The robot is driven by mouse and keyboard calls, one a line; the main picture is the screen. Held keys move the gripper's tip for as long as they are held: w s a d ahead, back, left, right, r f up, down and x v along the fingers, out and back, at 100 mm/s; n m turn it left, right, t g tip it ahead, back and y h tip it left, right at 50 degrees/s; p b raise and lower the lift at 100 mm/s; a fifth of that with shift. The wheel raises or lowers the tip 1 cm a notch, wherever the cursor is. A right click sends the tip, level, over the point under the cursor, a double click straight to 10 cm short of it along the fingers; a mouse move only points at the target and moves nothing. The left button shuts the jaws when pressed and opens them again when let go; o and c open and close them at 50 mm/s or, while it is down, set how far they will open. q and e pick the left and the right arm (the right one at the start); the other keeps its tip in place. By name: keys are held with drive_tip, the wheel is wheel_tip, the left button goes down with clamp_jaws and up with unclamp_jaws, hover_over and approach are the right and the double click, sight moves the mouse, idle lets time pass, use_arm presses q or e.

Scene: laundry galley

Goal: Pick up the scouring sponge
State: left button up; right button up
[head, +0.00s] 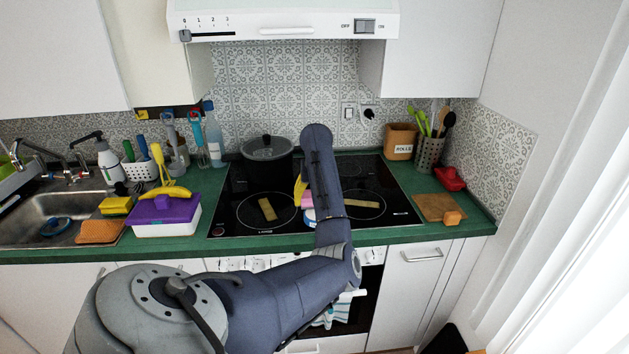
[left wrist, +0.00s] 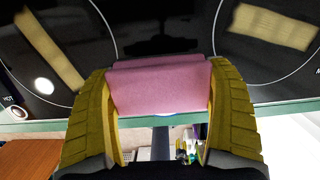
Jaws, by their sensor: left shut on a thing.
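A pink sponge-like block (left wrist: 160,88) with a thin darker edge strip sits between the yellow fingers of my left gripper (left wrist: 160,100). The fingers press on its two sides. In the head view, the pink block (head: 307,198) shows partly behind my forearm, with my left gripper (head: 302,190) over the front middle of the hob. A yellow sponge with a dark layer (head: 116,205) lies by the sink, apart from my gripper. My right gripper is not in view.
The black hob (head: 235,190) carries a dark pot (head: 267,150) at the back. A purple-lidded box (head: 165,215) with a yellow item on it stands left. A wooden board (head: 432,207) with an orange block (head: 452,218) lies right. Green counter borders the hob.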

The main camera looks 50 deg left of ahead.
use_arm(q)
drive_tip(key=s+d, duration=1.1)
drive_tip(key=d, duration=0.4)
drive_tip(key=shift+s+d, duration=0.15)
drive_tip(key=shift+d, duration=0.25)
